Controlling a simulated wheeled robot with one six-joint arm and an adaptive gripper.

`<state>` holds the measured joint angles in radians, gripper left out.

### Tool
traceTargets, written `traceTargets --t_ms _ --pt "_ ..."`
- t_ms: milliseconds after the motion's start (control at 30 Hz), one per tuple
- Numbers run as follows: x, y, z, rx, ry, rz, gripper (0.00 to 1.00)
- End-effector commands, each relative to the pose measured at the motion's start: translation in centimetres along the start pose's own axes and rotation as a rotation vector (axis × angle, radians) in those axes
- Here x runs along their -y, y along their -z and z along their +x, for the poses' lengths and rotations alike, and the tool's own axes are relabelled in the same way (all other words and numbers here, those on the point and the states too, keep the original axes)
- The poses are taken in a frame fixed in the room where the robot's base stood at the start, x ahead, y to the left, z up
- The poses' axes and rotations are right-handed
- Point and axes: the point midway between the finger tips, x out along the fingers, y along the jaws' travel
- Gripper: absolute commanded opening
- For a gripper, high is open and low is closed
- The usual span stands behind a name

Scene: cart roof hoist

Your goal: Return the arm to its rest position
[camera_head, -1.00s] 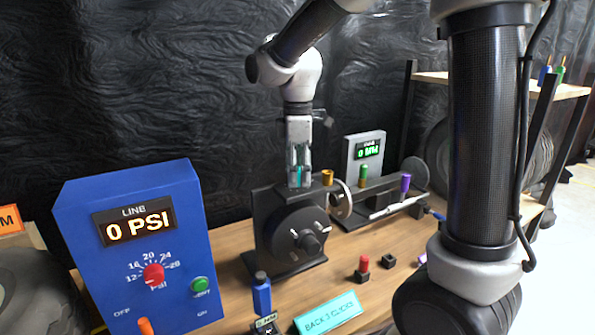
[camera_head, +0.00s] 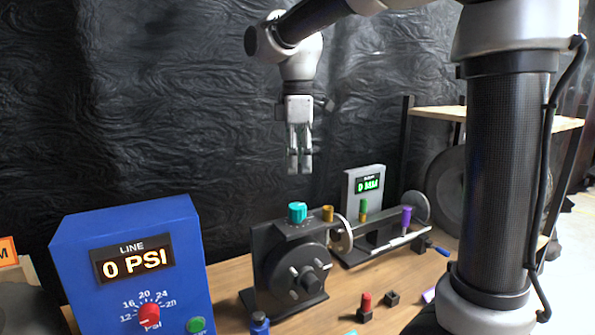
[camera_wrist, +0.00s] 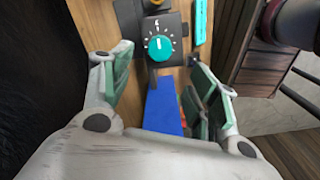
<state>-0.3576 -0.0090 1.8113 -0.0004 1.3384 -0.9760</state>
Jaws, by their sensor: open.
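My gripper (camera_head: 300,165) hangs pointing down above the bench, in front of the black wall covering. It is empty, and in the wrist view (camera_wrist: 160,85) its two fingers stand wide apart. Below it, apart from the fingertips, is a teal knob (camera_head: 297,211) on top of a black stand with a round hub (camera_head: 298,275). In the wrist view the teal knob (camera_wrist: 160,48) shows between the fingers, with a white pointer line and a dial scale around it.
A blue box (camera_head: 130,265) reading 0 PSI stands at the left. A grey display (camera_head: 363,190), a purple knob (camera_head: 406,217) and a red-topped peg (camera_head: 366,302) are on the bench. A shelf rack (camera_head: 437,112) stands at the right. The space around my gripper is clear.

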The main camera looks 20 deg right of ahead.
Motion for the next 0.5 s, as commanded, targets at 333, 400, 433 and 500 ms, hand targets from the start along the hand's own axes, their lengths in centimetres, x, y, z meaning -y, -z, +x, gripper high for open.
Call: traceTargets --t_ms 333,400,433,500 --pt "-0.01 0.0 0.0 0.0 0.0 0.0 0.6" --pt "-0.01 0.01 0.0 0.0 0.0 0.011 0.6" --pt "-0.02 0.02 0.01 0.0 -0.001 0.023 0.6" --pt "-0.22 0.15 0.01 -0.006 -0.009 0.076 0.6"
